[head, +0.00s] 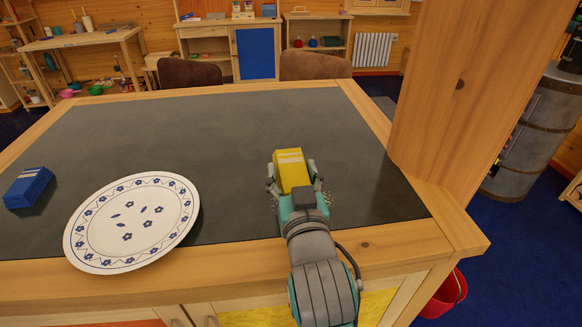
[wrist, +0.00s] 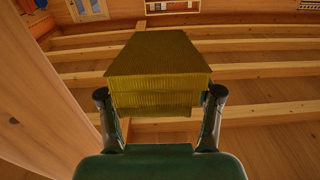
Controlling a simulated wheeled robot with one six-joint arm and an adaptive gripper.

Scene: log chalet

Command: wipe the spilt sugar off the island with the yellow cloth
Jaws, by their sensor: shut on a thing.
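The yellow cloth (head: 291,168) is a folded block with a pale stripe, over the right part of the island's dark top (head: 215,140). My gripper (head: 294,178) is shut on it, one finger at each side. In the wrist view the cloth (wrist: 158,75) fills the space between the fingers of my gripper (wrist: 160,108). Pale specks that look like the spilt sugar (head: 328,198) show beside my gripper; my gripper and the cloth may hide more. I cannot tell whether the cloth touches the top.
A white plate with blue flowers (head: 132,222) lies at the front left of the island. A folded blue cloth (head: 28,188) is at the far left. A thick wooden post (head: 455,90) rises at the right edge. The back middle of the top is clear.

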